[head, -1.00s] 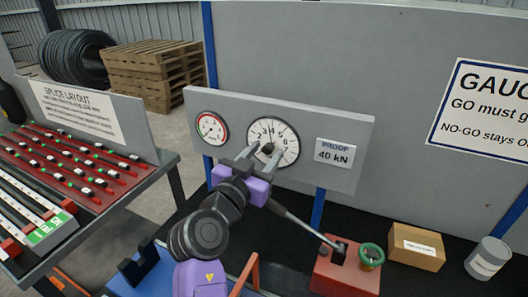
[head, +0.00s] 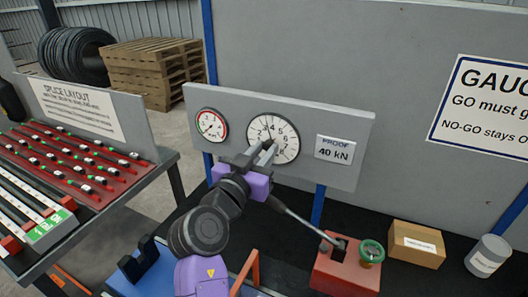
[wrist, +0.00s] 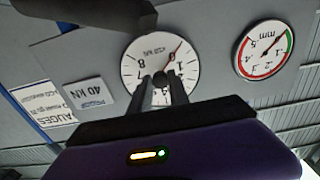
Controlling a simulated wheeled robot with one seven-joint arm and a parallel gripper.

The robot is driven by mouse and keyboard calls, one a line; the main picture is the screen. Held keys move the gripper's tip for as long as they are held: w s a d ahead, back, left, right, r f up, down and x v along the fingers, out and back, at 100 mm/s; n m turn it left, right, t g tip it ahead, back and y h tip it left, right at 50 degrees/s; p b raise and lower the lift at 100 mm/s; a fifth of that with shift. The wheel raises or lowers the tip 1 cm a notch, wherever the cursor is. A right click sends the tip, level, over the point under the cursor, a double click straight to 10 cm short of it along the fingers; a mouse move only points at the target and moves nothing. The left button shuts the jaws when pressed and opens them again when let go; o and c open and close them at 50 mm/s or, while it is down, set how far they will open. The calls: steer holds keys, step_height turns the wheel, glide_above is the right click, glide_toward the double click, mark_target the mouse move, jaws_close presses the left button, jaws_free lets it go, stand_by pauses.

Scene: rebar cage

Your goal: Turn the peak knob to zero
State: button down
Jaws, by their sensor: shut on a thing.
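The large white round dial (head: 288,152) is set in a grey panel, numbered in kN. It also shows upside down in the wrist view (wrist: 133,72). The peak knob (wrist: 160,78) is at its centre, mostly hidden between my fingers. My gripper (head: 268,147) is shut on the knob, and its two fingers also show in the wrist view (wrist: 161,88). A thin dark needle points up and slightly left in the head view. In the wrist view a red pointer (wrist: 177,49) lies near the 0 mark. The lower left of the dial is hidden by my gripper.
A smaller mm dial (head: 211,125) is left of the large one. A "PROOF 40 kN" label (head: 334,149) is right of it. A red block (head: 345,277) with a lever and green ring, a cardboard box (head: 416,245) and a can (head: 487,257) stand on the bench.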

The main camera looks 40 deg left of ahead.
steer(key=n, duration=0.7)
steer(key=n+p, duration=0.2)
steer(key=n, duration=0.4)
steer(key=shift+r+p, duration=0.1)
steer(key=shift+p, duration=0.3)
steer(key=n+p, duration=0.3)
steer(key=n, duration=0.2)
steer(key=shift+n, duration=0.4)
steer(key=n+p, duration=0.3)
steer(key=n, duration=0.2)
steer(key=shift+s, duration=0.1)
steer(key=c, duration=1.2)
jaws_free()
steer(key=shift+c, duration=0.2)
